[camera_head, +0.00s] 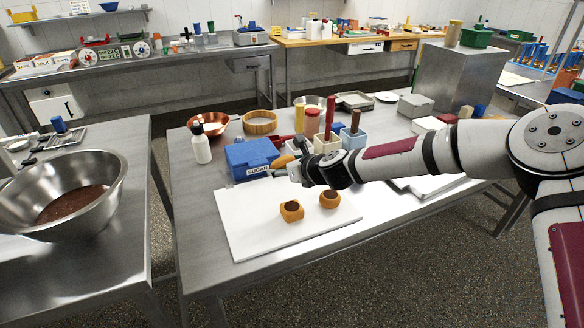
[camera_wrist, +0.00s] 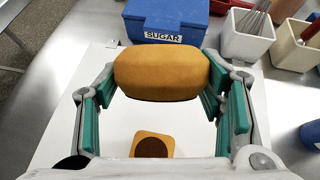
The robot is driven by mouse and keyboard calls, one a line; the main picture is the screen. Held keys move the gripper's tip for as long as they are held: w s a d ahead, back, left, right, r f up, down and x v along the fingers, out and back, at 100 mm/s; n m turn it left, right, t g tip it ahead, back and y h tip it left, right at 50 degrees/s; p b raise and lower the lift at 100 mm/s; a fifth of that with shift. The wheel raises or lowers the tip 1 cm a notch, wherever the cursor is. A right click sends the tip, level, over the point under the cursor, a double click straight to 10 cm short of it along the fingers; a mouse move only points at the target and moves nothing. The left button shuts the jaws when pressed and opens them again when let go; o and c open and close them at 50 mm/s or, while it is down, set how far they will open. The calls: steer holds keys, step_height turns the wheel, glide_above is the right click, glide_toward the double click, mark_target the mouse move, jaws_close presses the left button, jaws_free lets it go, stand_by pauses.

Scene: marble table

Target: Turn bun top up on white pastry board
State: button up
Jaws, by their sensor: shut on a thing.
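A golden-brown bun (camera_wrist: 160,72) is held between the teal-lined fingers of my gripper (camera_wrist: 161,84). In the head view the held bun (camera_head: 284,161) is partly hidden by my gripper (camera_head: 287,171), above the far part of the white pastry board (camera_head: 258,236). The wrist view shows its smooth side; no dark face shows on it. Two more buns rest on the board with dark brown round faces up: the left bun (camera_head: 291,212) and the right bun (camera_head: 330,199). One board bun (camera_wrist: 152,146) also shows below the held one in the wrist view.
A blue sugar box (camera_head: 250,155) stands just beyond the board, with utensil holders (camera_head: 327,144) to its right. A white bottle (camera_head: 201,145) stands at the left. A large steel bowl (camera_head: 63,192) is on the left table. The board's front part is clear.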

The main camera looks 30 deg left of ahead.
stand_by(0.3)
steer(key=shift+f+b, duration=2.7)
steer(key=shift+f, duration=2.25)
steer(key=shift+f+b, duration=0.45)
steer(key=shift+f, duration=0.3)
steer(key=o, duration=1.8)
steer(key=shift+c, duration=0.2)
steer(key=shift+d, duration=0.1)
steer(key=v, duration=1.2)
steer(key=shift+w, duration=0.1)
